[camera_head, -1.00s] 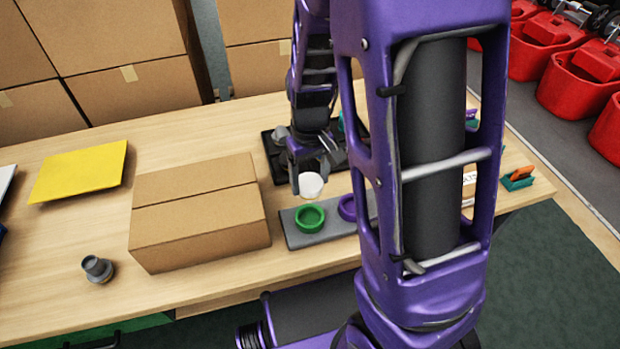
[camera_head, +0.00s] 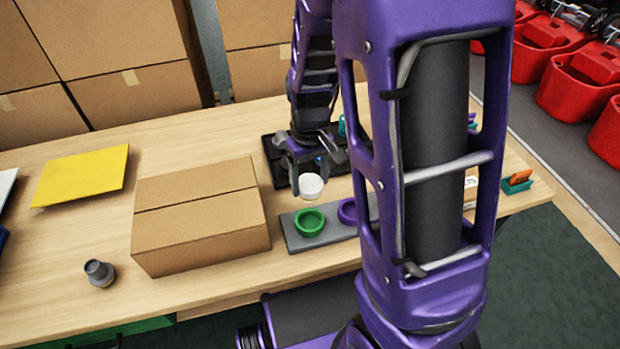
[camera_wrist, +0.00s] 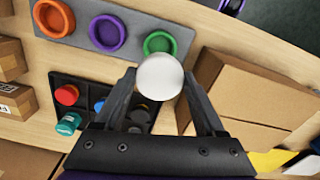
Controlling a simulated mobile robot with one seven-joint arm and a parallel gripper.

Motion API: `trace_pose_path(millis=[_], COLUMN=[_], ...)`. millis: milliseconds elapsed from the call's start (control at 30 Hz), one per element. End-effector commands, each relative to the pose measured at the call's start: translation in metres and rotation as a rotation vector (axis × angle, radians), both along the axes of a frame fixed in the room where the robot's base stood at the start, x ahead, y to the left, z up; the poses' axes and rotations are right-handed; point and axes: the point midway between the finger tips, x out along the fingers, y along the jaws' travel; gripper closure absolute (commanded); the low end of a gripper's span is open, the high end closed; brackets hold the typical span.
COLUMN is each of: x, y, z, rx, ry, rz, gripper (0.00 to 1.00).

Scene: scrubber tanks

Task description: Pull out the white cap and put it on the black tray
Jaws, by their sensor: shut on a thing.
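The white cap (camera_head: 311,186) is held in my gripper (camera_head: 307,176), above the table between the black tray and the grey strip. In the wrist view the round white cap (camera_wrist: 160,76) sits between the two fingertips of my gripper (camera_wrist: 160,80), which is shut on it. The black tray (camera_head: 274,160) lies behind, partly hidden by my arm. In the wrist view the black tray (camera_wrist: 64,82) holds several small coloured caps, among them a red one and a teal one.
The grey strip (camera_head: 296,240) carries a green ring (camera_head: 311,222) and a purple ring (camera_head: 348,210); the wrist view also shows an orange ring (camera_wrist: 54,18). A cardboard box (camera_head: 200,225) stands left of the gripper. A grey fitting (camera_head: 99,272) and a yellow sheet (camera_head: 80,176) lie further left.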

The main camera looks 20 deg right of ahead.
Motion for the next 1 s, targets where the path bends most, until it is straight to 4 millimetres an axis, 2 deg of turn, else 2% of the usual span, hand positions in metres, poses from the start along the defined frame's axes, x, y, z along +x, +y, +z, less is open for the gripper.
trace_pose_path(millis=[267, 1000], x=[0.000, 0.000], y=[0.000, 0.000], z=[0.002, 0.038], rx=[0.000, 0.000], ry=[0.000, -0.001], rz=[0.000, 0.000], gripper=[0.99, 0.99])
